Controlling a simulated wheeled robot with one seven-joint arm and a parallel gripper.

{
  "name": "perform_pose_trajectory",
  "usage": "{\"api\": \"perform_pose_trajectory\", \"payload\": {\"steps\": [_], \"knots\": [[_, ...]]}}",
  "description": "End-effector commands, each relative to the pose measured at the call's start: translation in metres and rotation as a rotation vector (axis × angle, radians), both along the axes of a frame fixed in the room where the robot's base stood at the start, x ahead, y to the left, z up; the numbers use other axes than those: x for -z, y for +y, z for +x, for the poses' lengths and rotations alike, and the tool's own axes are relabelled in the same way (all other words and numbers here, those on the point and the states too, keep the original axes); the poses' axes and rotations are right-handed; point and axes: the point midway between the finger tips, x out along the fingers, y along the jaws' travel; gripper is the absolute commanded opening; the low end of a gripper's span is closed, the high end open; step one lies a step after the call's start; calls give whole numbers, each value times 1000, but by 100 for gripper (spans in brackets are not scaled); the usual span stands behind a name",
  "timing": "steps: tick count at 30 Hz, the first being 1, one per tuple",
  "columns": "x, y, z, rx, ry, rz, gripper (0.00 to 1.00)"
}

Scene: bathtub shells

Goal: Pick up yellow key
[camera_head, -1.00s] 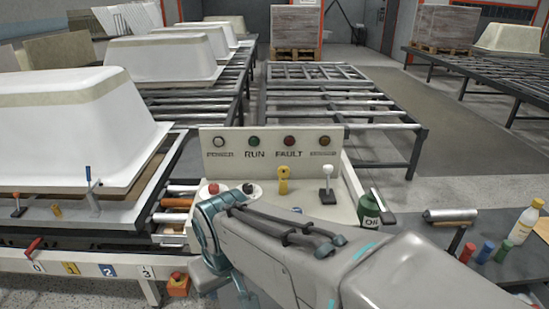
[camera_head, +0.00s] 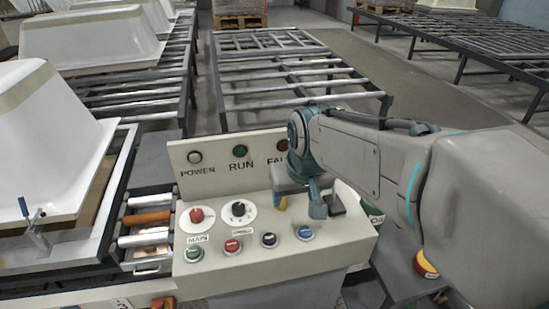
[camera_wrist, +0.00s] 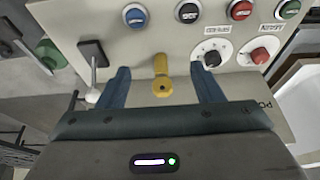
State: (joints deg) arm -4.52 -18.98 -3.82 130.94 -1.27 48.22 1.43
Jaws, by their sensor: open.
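The yellow key (camera_wrist: 161,76) stands out from the pale control panel in the wrist view, its round end toward the camera. In the head view only a small yellow part (camera_head: 283,203) shows beside my gripper, which hides the rest. My gripper (camera_head: 302,200) is over the panel's right part, fingers pointing down. In the wrist view my open gripper (camera_wrist: 160,82) has one finger on each side of the key, with a gap on both sides. The key appears between the fingers but not clamped.
The control panel (camera_head: 225,270) has a red knob (camera_head: 196,215), a black dial (camera_head: 239,209) and several coloured buttons. White tub shells (camera_head: 45,140) lie left.

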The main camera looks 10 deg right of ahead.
Motion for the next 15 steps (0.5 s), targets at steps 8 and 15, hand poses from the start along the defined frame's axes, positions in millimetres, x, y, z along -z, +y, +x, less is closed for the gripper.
{"api": "perform_pose_trajectory", "payload": {"steps": [8,15], "knots": [[-36,-5,68,6,-70,-10,60],[3,-4,87,3,-70,-10,60]]}}
